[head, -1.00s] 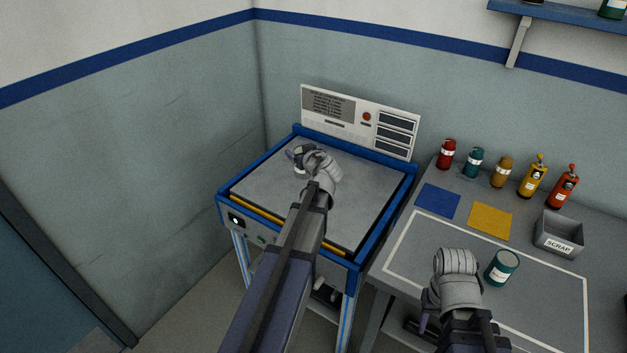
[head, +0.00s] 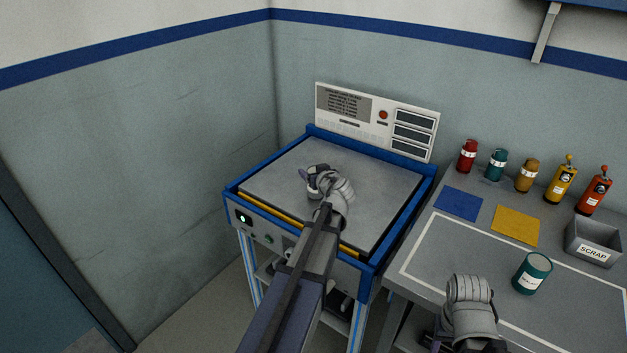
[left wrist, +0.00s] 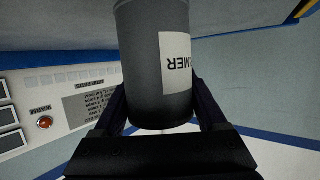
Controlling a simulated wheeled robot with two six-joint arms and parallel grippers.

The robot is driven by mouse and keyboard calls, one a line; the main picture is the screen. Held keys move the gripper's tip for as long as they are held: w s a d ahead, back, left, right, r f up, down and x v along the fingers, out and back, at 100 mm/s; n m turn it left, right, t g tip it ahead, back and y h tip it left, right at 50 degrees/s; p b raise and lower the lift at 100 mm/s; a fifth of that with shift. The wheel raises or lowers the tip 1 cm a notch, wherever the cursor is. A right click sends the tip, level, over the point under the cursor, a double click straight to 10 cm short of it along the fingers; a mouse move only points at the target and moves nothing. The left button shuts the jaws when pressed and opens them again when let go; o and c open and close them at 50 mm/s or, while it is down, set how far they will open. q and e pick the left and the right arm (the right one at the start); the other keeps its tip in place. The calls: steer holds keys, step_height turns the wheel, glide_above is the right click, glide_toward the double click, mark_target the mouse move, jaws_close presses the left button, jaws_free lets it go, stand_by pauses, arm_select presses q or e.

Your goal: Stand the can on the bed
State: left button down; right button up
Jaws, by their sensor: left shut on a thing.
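A dark grey can (left wrist: 150,70) with a white label ending in "MER" fills the middle of the left wrist view, between the fingers of my left gripper (left wrist: 160,112). In the head view my left gripper (head: 318,180) is over the grey bed (head: 270,185) of the blue-framed machine. It is shut on the can, which is mostly hidden there by the gripper.
A control panel (head: 375,120) stands behind the bed. On the grey bench (head: 460,250) to the right are a teal can (head: 532,272), a scrap bin (head: 592,242), blue (head: 458,204) and yellow (head: 516,225) squares, and several cans and bottles along the back.

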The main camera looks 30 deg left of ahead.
arm_select(q)
steer(key=shift+f, duration=0.3)
arm_select(e)
steer(key=shift+f, duration=0.3)
arm_select(q)
steer(key=shift+f, duration=0.15)
jaws_free()
arm_select(e)
steer(key=shift+f, duration=0.15)
arm_select(q)
steer(key=shift+r, duration=0.25)
steer(key=p+v, duration=0.4)
steer(key=v, duration=0.8)
arm_select(e)
steer(key=shift+r, duration=2.25)
